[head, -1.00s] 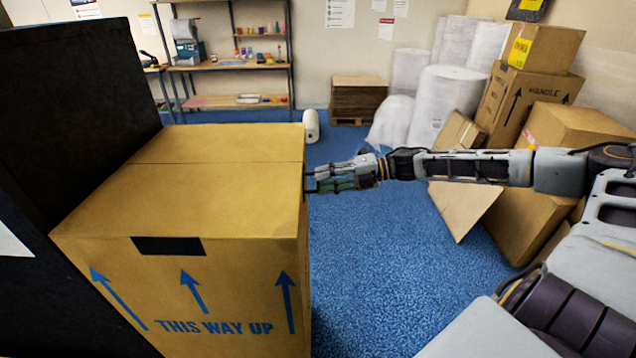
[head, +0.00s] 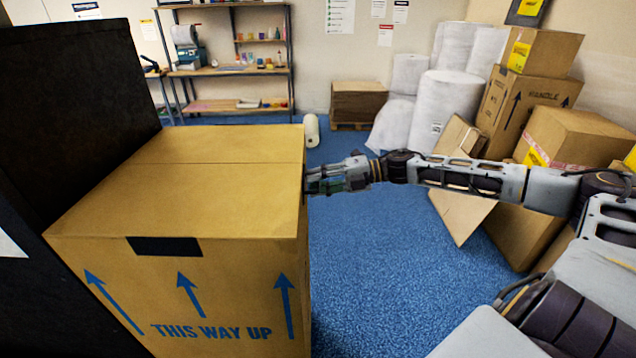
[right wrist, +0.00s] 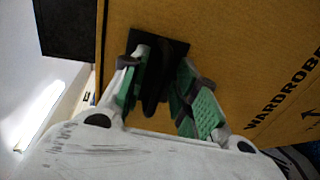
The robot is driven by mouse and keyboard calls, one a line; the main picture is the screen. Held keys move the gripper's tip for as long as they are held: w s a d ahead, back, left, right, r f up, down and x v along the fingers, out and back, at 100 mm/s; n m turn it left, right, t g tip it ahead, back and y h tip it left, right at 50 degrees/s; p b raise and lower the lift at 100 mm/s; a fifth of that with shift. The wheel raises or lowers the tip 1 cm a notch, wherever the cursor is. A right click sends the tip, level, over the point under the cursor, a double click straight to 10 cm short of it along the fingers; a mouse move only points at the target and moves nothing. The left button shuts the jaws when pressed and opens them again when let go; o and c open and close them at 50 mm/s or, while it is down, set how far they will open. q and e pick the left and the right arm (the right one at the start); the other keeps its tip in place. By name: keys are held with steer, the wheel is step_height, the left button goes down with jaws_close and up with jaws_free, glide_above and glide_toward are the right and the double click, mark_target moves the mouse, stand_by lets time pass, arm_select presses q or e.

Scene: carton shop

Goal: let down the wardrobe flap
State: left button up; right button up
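A large brown wardrobe carton (head: 215,270) stands at the left in the head view, with blue arrows and "THIS WAY UP" on its front. Its top (head: 190,195) lies flat with a seam across it. A dark hand slot shows high on the front. My right gripper (head: 312,182) is at the carton's right side, near the top edge. In the right wrist view, the carton side (right wrist: 235,45) reads "WARDROBE". My right gripper's fingers (right wrist: 162,65) are apart, at a dark slot (right wrist: 176,52); contact is unclear. My left gripper is not in view.
A tall black panel (head: 75,110) stands close against the carton's left. Stacked cartons (head: 530,105) and white wrapped rolls (head: 445,100) stand at the back right. Shelves (head: 230,65) line the back wall. Blue floor (head: 375,270) is clear right of the carton.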

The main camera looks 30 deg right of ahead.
jaws_close()
stand_by(0.5)
